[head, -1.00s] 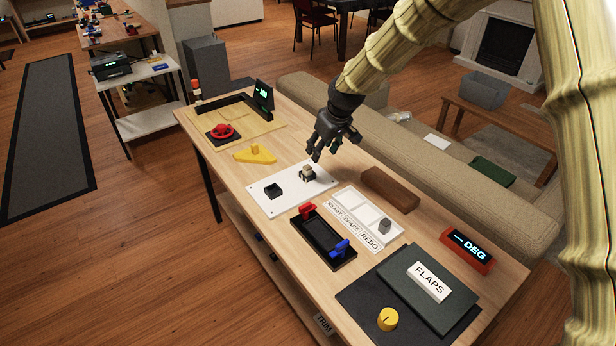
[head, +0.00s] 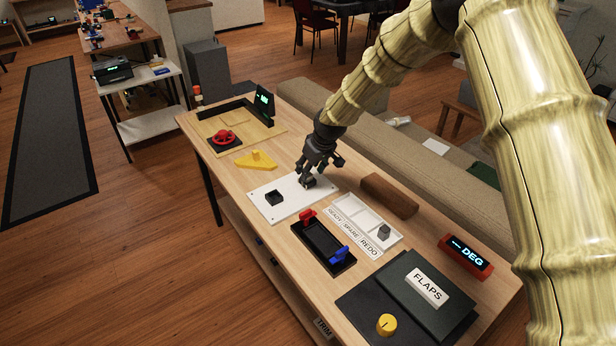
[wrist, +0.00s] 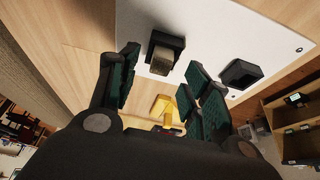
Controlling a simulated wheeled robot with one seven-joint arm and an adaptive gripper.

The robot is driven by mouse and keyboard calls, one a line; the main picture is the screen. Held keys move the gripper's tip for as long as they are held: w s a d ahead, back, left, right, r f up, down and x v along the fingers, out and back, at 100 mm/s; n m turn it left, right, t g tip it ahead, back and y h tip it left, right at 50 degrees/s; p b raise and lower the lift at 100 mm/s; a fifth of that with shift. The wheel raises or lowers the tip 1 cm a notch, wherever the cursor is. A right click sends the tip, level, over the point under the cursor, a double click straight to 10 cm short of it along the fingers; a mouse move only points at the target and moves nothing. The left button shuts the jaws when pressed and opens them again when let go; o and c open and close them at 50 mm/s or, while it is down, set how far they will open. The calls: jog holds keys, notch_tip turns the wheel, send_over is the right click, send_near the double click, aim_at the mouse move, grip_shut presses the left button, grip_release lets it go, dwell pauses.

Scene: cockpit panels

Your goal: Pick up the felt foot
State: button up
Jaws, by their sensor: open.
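The felt foot appears to be a small tan block (wrist: 163,61) in a dark square holder (wrist: 166,41) on a white plate (head: 262,207). In the wrist view it lies just beyond and between my fingers. In the head view my gripper (head: 309,179) is over that end of the plate and hides most of the block. My gripper (wrist: 161,75) is open, with fingers on either side and nothing held between them. I cannot tell whether the fingers touch the block. A second dark square holder (head: 274,198) sits at the plate's left end.
A brown block (head: 389,196) and a white compartment tray (head: 352,213) with a grey piece (head: 384,231) are right of the plate. A black tray (head: 322,246) with red and blue parts is in front. A yellow piece (head: 256,160) lies behind the plate.

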jog(key=shift+x, duration=1.2)
jog(key=c, duration=0.9)
jog(key=shift+c, duration=0.2)
jog(key=shift+r, duration=0.1)
notch_tip(320, 180, up, 10)
jog(key=b, duration=0.2)
